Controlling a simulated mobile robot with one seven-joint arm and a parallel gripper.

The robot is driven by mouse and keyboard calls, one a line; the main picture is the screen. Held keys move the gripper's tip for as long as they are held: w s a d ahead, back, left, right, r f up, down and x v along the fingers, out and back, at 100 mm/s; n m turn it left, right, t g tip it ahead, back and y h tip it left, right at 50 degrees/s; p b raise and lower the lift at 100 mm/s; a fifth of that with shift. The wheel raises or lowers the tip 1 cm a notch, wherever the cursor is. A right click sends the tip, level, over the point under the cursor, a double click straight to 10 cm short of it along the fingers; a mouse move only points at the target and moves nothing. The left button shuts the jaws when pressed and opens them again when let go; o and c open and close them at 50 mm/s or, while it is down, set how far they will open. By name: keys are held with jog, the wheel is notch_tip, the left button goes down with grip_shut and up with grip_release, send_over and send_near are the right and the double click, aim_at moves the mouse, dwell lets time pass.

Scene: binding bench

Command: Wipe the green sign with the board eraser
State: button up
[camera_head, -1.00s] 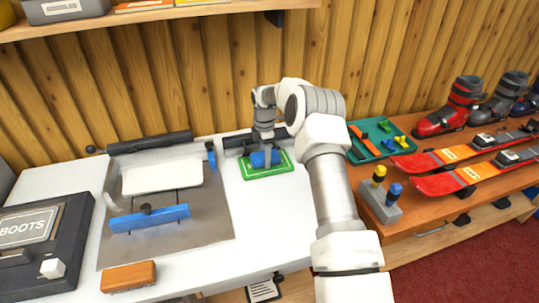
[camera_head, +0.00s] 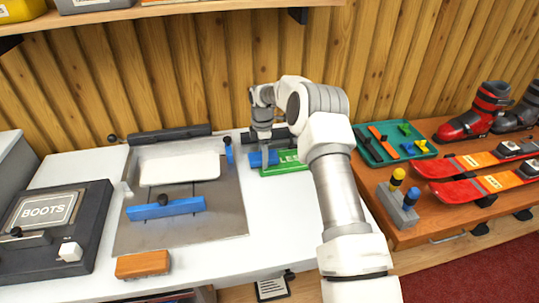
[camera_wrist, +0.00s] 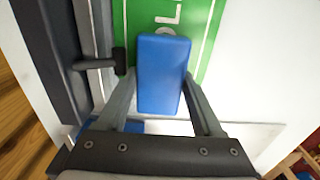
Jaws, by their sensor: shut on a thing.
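My gripper (camera_head: 263,154) is shut on the blue board eraser (camera_wrist: 160,72), which also shows in the head view (camera_head: 257,159). The eraser is at the left end of the green sign (camera_head: 288,168). I cannot tell whether it touches the sign's face. The sign lies on the white bench top against a dark clamp bar and has a white border and white letters. In the wrist view the sign (camera_wrist: 207,25) lies beyond and under the eraser, which hides part of the lettering.
A grey metal plate (camera_head: 215,218) with a white sheet (camera_head: 180,170) and blue bar (camera_head: 165,209) is at left. A brown block (camera_head: 143,264) lies in front. A black BOOTS box (camera_head: 60,225) stands far left. The wooden side bench holds a green tool tray (camera_head: 375,158) and skis.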

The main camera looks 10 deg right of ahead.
jog(key=shift+a, duration=0.15)
jog(key=shift+r+p, duration=1.8)
jog(key=shift+r, duration=1.25)
jog(key=shift+r+p, duration=1)
jog(key=shift+r, duration=0.5)
